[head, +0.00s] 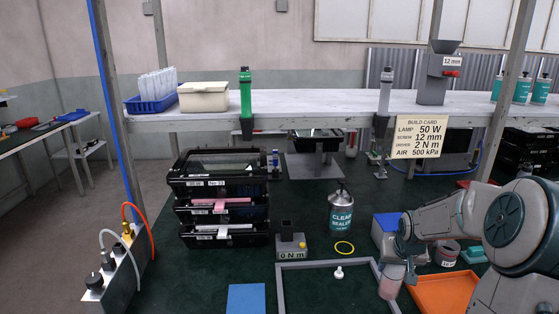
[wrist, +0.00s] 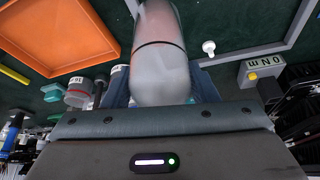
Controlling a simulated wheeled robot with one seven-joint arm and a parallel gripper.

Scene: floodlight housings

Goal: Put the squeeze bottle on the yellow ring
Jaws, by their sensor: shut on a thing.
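The squeeze bottle (wrist: 160,65), a translucent pinkish-grey bottle with a thin dark line around it, is between the fingers of my gripper (wrist: 161,88) in the wrist view. In the head view the bottle (head: 390,284) shows below my gripper (head: 396,268) at the lower right, left of the orange tray; its far end is cut off in the wrist view. The yellow ring (head: 344,247) lies flat and empty on the dark green bench, left of and beyond my gripper. It is not clearly seen in the wrist view.
A Clear Sealer can (head: 341,212) stands just behind the ring. A grey tester reading 0 N m (head: 290,245) is left of it. A small white knob (head: 338,272) lies inside a grey frame (head: 279,288) in front. An orange tray (head: 445,293) and blue box (head: 386,232) are at right.

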